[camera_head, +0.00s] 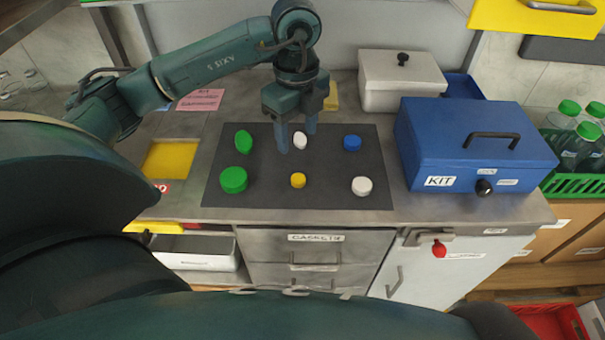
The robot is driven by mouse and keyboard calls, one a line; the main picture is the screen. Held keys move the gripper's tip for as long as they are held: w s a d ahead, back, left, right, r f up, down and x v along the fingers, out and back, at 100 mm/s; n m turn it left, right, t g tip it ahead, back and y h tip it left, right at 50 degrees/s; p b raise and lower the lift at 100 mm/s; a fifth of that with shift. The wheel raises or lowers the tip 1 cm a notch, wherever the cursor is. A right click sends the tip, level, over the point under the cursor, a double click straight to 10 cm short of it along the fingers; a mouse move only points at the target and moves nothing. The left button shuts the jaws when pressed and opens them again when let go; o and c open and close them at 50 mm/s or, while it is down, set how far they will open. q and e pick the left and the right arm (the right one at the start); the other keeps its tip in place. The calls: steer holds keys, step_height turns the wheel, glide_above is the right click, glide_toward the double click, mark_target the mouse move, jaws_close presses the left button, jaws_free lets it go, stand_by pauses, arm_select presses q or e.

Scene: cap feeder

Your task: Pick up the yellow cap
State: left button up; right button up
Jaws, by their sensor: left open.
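The yellow cap (298,181) lies on the dark mat (335,199), in the middle of the front row. My left gripper (297,142) points down over the mat, behind the yellow cap and apart from it. It is open, and its fingers hang near the white cap (300,140) in the back row. I cannot tell how high the fingertips are above the mat. My right gripper is not in view.
Other caps on the mat are green (243,141), green (233,180), blue (351,142) and white (362,186). A blue KIT box (460,140) stands right of the mat, a lidded grey box (395,80) behind it. Green-capped bottles (582,145) stand far right.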

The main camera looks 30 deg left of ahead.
arm_select(q)
glide_above(298, 178)
steer(key=f, duration=0.6)
steer(key=shift+s+d, duration=0.15)
steer(key=shift+s, duration=0.15)
steer(key=shift+w+f+p, duration=0.15)
steer(key=shift+f+p, duration=0.25)
steer(key=shift+f, duration=1.2)
steer(key=shift+w+f+p, duration=0.15)
steer(key=shift+f+p, duration=0.25)
steer(key=shift+f, duration=1.2)
steer(key=c, duration=1.1)
